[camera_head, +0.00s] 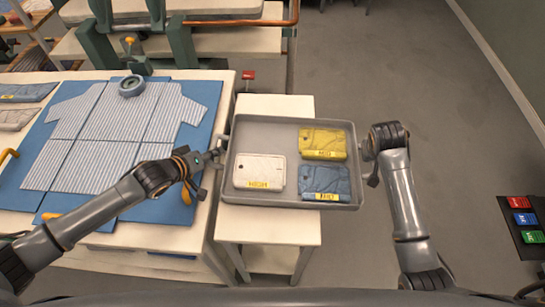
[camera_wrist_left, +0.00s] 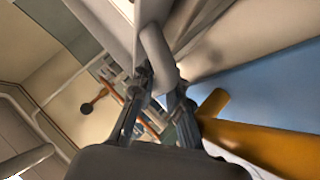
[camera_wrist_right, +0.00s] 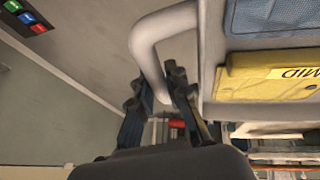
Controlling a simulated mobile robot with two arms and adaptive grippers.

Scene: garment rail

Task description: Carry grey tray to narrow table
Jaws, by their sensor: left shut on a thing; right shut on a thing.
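The grey tray (camera_head: 290,131) is over the narrow table (camera_head: 270,228) in the head view; I cannot tell whether it touches the top. It holds a yellow folded piece (camera_head: 322,139), a white one (camera_head: 260,171) and a blue one (camera_head: 325,181), each with a yellow label. My left gripper (camera_head: 213,158) is shut on the tray's left handle, which shows in the left wrist view (camera_wrist_left: 157,55). My right gripper (camera_head: 369,156) is shut on the right handle, seen in the right wrist view (camera_wrist_right: 146,50). The tray looks about level and overhangs the table's right side.
A large table (camera_head: 228,105) with a striped shirt (camera_head: 110,120) on blue boards stands close on the left. A rail (camera_head: 291,50) and machine frame stand behind. Red, blue and green blocks (camera_head: 525,218) are at the far right.

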